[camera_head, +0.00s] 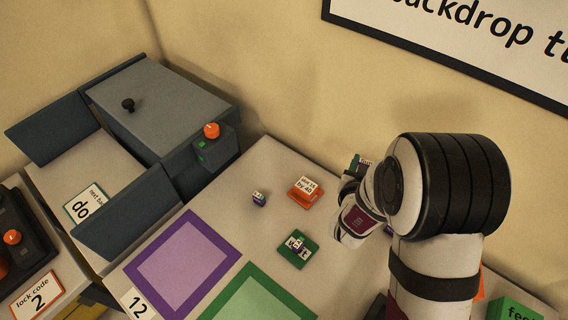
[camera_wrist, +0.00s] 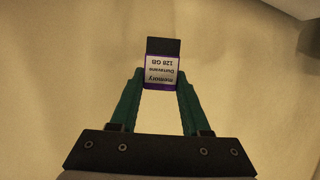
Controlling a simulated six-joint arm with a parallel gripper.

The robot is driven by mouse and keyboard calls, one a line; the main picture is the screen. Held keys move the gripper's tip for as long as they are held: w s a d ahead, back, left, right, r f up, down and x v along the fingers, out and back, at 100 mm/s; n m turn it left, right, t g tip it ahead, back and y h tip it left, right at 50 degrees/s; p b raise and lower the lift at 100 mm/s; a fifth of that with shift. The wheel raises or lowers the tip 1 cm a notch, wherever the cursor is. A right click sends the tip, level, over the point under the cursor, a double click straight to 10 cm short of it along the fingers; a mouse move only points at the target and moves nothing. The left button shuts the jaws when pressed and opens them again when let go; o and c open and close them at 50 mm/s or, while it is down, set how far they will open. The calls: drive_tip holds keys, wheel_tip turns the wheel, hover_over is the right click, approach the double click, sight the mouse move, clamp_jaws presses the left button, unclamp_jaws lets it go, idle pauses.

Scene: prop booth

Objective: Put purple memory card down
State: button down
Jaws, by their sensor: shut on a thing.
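The purple memory card (camera_wrist: 162,66) shows in the wrist view, with a white label, a purple edge and a dark upper part. Its label reads upside down. My gripper (camera_wrist: 160,80) is shut on it, with one teal finger on each side. The background behind the card is plain beige and blurred. In the head view my gripper (camera_head: 359,164) is up at the right of the middle, partly hidden by my arm. I cannot make out the card clearly there.
A purple-framed mat (camera_head: 214,230) and a green-framed mat (camera_head: 281,287) lie on the pale table. An orange block (camera_head: 305,194), a small cube (camera_head: 259,199) and a green piece (camera_head: 298,260) lie nearby. A grey box (camera_head: 170,95) with an orange button (camera_head: 211,130) stands at the left.

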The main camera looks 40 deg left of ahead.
drive_tip(key=a+n+g+y, duration=0.4)
drive_tip(key=a+n+y, duration=0.2)
drive_tip(key=a, duration=0.9)
drive_tip(key=shift+t, duration=0.3)
drive_tip(key=s+a+f, duration=0.1)
drive_tip(key=a+f, duration=0.1)
drive_tip(key=a, duration=0.1)
drive_tip(key=s+a+f, duration=0.2)
drive_tip(key=a, duration=0.1)
drive_tip(key=s+a+f, duration=0.1)
drive_tip(key=a+f, duration=0.1)
drive_tip(key=a, duration=0.1)
drive_tip(key=shift+s+a+f, duration=0.1)
drive_tip(key=shift+s+a, duration=0.15)
drive_tip(key=shift+a, duration=0.05)
drive_tip(key=f, duration=0.4)
drive_tip(key=shift+s+a, duration=0.1)
drive_tip(key=shift+a, duration=0.15)
drive_tip(key=shift+f, duration=0.15)
drive_tip(key=shift+f, duration=0.1)
drive_tip(key=shift+c, duration=1.8)
unclamp_jaws()
